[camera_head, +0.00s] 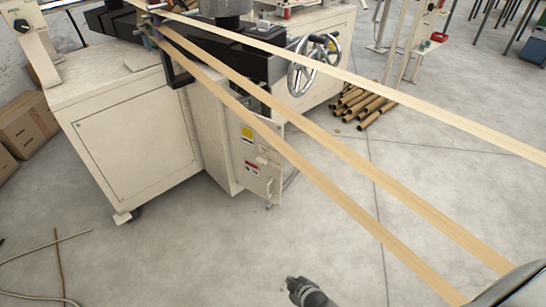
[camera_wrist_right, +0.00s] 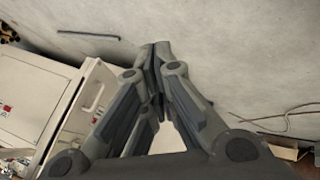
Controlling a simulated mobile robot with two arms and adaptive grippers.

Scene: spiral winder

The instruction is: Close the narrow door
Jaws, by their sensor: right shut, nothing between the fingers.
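The narrow door (camera_head: 258,166) is a cream panel low on the front of the machine, with a yellow label, a red label and a handle (camera_head: 270,187). It seems to stand slightly out from the cabinet, but how far is hard to tell. In the right wrist view the cream panel with a handle (camera_wrist_right: 98,82) is at the left. My right gripper (camera_head: 291,284) is at the bottom centre of the head view, apart from the door and in front of it. In the wrist view its fingertips (camera_wrist_right: 160,50) meet, with nothing held. My left gripper is not in view.
Several tan strips (camera_head: 330,150) run diagonally above the floor, from the machine toward the lower right. A handwheel (camera_head: 308,66) is above the door, and cardboard tubes (camera_head: 362,103) lie behind it. A cable (camera_head: 58,260) lies at lower left. Floor between gripper and door looks clear.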

